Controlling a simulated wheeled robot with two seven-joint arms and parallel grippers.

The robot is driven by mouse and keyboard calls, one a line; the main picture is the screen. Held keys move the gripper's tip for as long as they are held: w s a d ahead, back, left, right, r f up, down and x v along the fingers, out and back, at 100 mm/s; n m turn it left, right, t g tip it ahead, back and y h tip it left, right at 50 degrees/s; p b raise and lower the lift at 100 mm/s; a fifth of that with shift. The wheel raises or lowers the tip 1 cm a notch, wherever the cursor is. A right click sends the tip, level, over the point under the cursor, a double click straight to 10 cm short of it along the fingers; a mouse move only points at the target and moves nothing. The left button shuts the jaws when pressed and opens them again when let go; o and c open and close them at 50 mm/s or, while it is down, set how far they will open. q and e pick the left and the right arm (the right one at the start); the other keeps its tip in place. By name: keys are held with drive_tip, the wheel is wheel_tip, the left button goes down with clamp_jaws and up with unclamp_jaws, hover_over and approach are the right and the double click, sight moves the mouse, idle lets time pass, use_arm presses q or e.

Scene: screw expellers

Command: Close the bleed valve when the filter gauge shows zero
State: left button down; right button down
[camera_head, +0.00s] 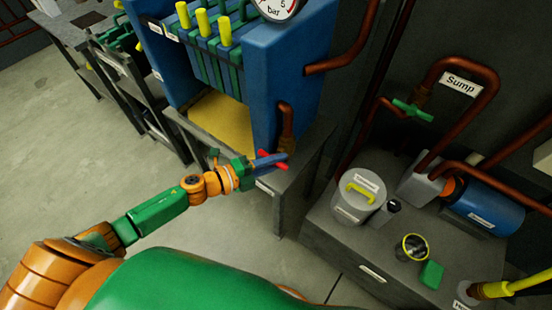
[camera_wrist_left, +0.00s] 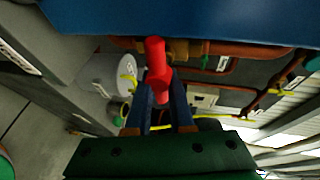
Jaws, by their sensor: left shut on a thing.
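The red bleed valve handle (camera_head: 268,159) is at the lower front of the blue filter press (camera_head: 272,80). My left gripper (camera_head: 262,163) is shut on the red handle. In the left wrist view the red handle (camera_wrist_left: 156,68) stands up between the blue fingers of the left gripper (camera_wrist_left: 163,100). The fingers hide its lower part. The filter gauge (camera_head: 277,7), marked in bar, is cut off by the top edge of the head view, and its reading cannot be told. My right gripper is in neither view.
Open floor (camera_head: 60,150) lies left.

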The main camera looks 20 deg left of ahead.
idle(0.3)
use_arm(q)
drive_tip(key=c, duration=0.8)
unclamp_jaws()
drive_tip(key=v, duration=0.7)
